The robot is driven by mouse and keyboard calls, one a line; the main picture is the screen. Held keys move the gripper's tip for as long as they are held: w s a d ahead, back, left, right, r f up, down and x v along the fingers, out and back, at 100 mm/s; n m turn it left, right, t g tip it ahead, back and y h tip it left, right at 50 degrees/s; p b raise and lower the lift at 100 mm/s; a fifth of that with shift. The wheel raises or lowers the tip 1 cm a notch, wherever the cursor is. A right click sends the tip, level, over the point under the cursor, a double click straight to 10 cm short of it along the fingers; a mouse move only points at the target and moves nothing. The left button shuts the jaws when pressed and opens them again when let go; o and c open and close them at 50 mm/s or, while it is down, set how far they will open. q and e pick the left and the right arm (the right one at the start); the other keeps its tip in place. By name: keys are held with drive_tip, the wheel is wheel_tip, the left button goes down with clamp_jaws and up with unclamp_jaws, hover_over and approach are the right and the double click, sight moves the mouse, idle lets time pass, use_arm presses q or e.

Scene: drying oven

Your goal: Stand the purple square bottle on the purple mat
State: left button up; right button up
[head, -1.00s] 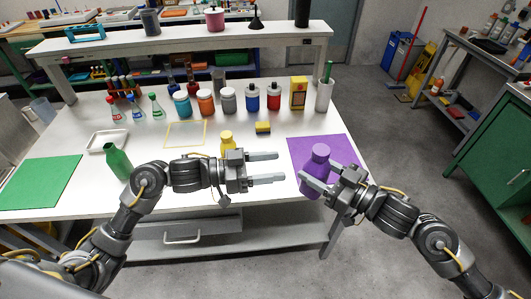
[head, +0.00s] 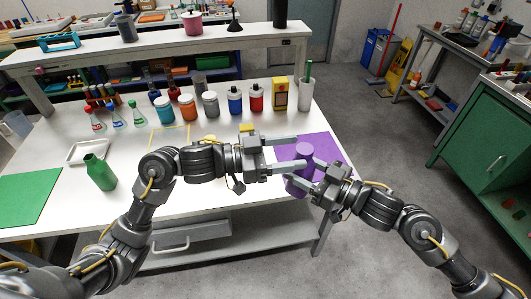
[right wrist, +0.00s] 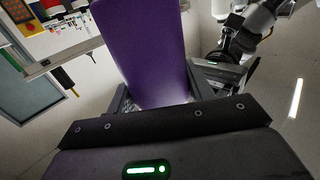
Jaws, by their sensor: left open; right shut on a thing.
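The purple square bottle (head: 303,150) is roughly upright in the head view, in front of the purple mat (head: 328,151). My right gripper (head: 303,173) is shut on its body. The bottle (right wrist: 145,50) fills the upper middle of the right wrist view, between the fingers. I cannot tell whether its base touches the mat; the fingers hide part of its body. My left gripper (head: 301,153) is open, its fingertips close to the bottle's neck in the picture. Contact there cannot be told.
A yellow box (head: 279,94), a white cup (head: 306,95) and several lidded jars stand behind the mat. A yellow sponge (head: 246,128) and a mostly hidden yellow bottle (head: 209,139) are near my left arm. A green bottle (head: 100,172) stands at left by a green mat (head: 28,198).

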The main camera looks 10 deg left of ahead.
use_arm(q)
drive_tip(key=shift+x, duration=1.8)
drive_tip(key=shift+c, duration=0.2)
drive_tip(key=c, duration=1)
drive_tip(key=shift+c, duration=0.5)
use_arm(e)
drive_tip(key=o, duration=1)
drive_tip(key=shift+o, duration=0.2)
